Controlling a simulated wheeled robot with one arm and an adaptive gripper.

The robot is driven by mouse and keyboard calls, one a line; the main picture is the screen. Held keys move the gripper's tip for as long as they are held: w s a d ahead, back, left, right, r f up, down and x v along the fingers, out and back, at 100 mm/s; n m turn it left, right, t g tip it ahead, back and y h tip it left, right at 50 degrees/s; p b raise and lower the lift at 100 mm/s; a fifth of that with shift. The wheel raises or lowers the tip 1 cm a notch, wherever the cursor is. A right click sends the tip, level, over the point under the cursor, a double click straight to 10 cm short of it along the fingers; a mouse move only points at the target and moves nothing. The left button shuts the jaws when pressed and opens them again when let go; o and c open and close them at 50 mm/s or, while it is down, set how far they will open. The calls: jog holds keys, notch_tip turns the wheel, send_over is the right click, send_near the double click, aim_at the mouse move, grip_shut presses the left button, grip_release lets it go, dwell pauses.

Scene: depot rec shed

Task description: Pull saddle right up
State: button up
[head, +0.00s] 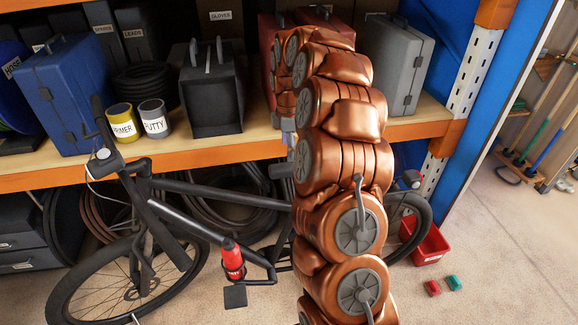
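A black bicycle (188,215) stands in front of the shelf, its handlebar at the left and its rear wheel at the right. A dark piece at the top of the seat tube, seemingly the nose of the saddle (281,171), shows just left of my copper arm. The rest of the saddle and the seat post are hidden behind the arm. A small grey part, which seems to belong to my gripper (288,138), shows just above the saddle. Its fingers are hidden, so I cannot tell whether they are open or touch the saddle.
The shelf (215,151) behind holds cases, a primer can (124,122) and a putty can (155,119). Floor at the lower right is clear.

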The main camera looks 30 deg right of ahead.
aim_at(289, 165)
jog(key=shift+f+p, duration=1.15)
jog(key=shift+f, duration=2.85)
jog(key=shift+d, duration=0.1)
grip_shut()
